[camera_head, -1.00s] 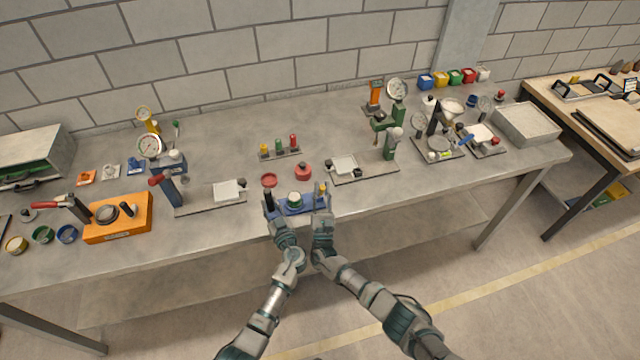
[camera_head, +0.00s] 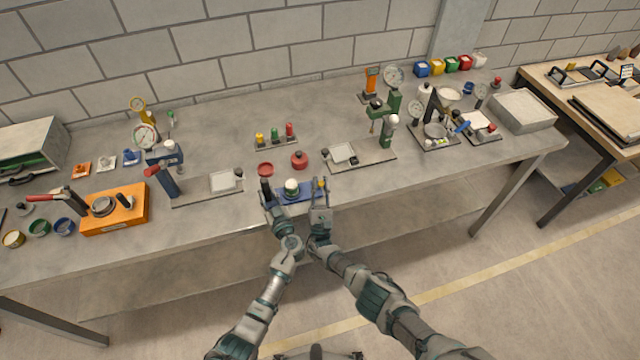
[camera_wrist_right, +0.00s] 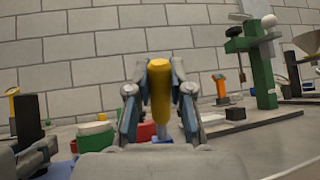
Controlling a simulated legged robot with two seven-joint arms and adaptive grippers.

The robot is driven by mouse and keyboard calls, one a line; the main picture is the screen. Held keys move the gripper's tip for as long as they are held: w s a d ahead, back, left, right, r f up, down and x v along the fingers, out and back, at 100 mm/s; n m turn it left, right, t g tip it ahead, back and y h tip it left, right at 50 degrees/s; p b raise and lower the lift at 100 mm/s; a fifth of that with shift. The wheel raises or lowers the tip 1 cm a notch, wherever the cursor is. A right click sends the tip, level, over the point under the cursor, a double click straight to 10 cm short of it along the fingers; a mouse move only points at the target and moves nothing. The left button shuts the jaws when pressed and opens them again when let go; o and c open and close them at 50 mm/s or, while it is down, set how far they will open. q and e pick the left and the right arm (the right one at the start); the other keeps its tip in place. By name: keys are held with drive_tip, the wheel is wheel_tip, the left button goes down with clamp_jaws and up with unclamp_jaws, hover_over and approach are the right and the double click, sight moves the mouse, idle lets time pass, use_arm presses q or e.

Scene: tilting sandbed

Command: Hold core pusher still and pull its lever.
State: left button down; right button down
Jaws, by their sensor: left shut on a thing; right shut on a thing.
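The core pusher has a blue base (camera_head: 295,196) at the table's front edge, a white-and-green round part (camera_head: 291,188) in its middle, a black post (camera_head: 266,186) on the left and a yellow lever (camera_head: 321,184) on the right. My left gripper (camera_head: 268,198) is shut on the black post. My right gripper (camera_head: 320,197) is shut on the yellow lever. In the right wrist view the lever (camera_wrist_right: 160,100) stands nearly upright between the two fingers. The black post (camera_wrist_right: 30,118) shows at the left there. My grippers hide the base's ends.
A red dish (camera_head: 265,169) and a red lidded pot (camera_head: 299,160) lie just behind the pusher. A flat plate with a green stand (camera_head: 387,135) is at right, and a plate with a blue post (camera_head: 167,180) at left. The floor in front is clear.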

use_arm(q)
drive_tip(key=shift+s+a+f, duration=0.1)
drive_tip(key=shift+a+f, duration=0.3)
drive_tip(key=shift+a, duration=0.15)
use_arm(e)
drive_tip(key=shift+w+d+f, duration=0.1)
drive_tip(key=shift+d, duration=0.3)
use_arm(q)
drive_tip(key=shift+d, duration=0.15)
use_arm(e)
drive_tip(key=c, duration=1)
unclamp_jaws()
use_arm(q)
drive_tip(key=shift+d, duration=0.15)
use_arm(e)
drive_tip(key=shift+a, duration=0.2)
drive_tip(key=v, duration=0.7)
drive_tip(key=shift+s+f, duration=0.15)
drive_tip(key=shift+s, duration=0.15)
